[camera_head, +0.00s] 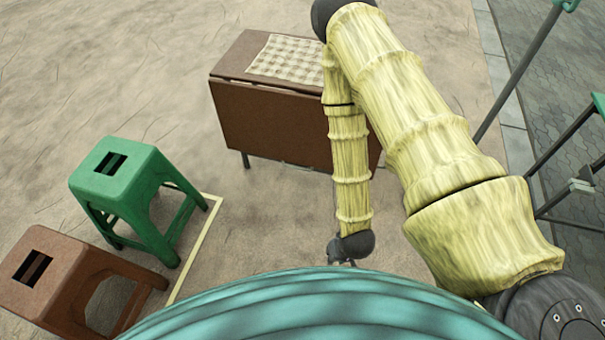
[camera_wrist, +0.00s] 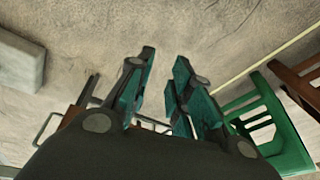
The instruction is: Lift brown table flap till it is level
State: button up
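The brown table (camera_head: 243,55) stands beyond my arm in the head view. Its brown flap (camera_head: 265,122) hangs down steeply from the near edge, and my arm covers part of its right side. In the wrist view a small brown piece (camera_wrist: 72,117), which may be the table, shows behind my gripper. My gripper (camera_wrist: 163,68) is open, with a clear gap between its teal fingers and nothing held. In the head view the gripper is mostly hidden below my wrist, apart from the flap on the near side.
A checked cloth (camera_head: 288,58) lies on the tabletop. A green stool (camera_head: 120,180) and a brown stool (camera_head: 50,270) stand at the left, near a pale ground line (camera_head: 197,248). A metal frame (camera_head: 560,145) stands at the right. Ground between stools and table is clear.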

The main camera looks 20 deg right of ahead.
jog(key=w+d+f+m+t+y+b, duration=0.1)
jog(key=w+f+m+t+b, duration=0.25)
jog(key=w+f+b, duration=0.65)
jog(key=w+f+m+t+b, duration=0.2)
jog(key=w+f+t+b, duration=0.35)
jog(key=w, duration=0.75)
jog(key=m+t+y+b, duration=0.3)
jog(key=m+t+b, duration=0.35)
jog(key=b, duration=1.65)
send_near(298, 168)
jog(key=shift+t+h, duration=0.3)
jog(key=shift+t, duration=0.05)
jog(key=b+x, duration=0.1)
jog(key=x, duration=0.2)
jog(key=b+x, duration=0.2)
jog(key=x, duration=0.1)
jog(key=f+b+x, duration=0.1)
jog(key=b+x, duration=0.1)
jog(key=x, duration=0.2)
jog(key=shift+w+f, duration=0.1)
jog(key=shift+w, duration=0.1)
jog(key=shift+a, duration=0.1)
jog(key=shift+c, duration=0.3)
grip_shut()
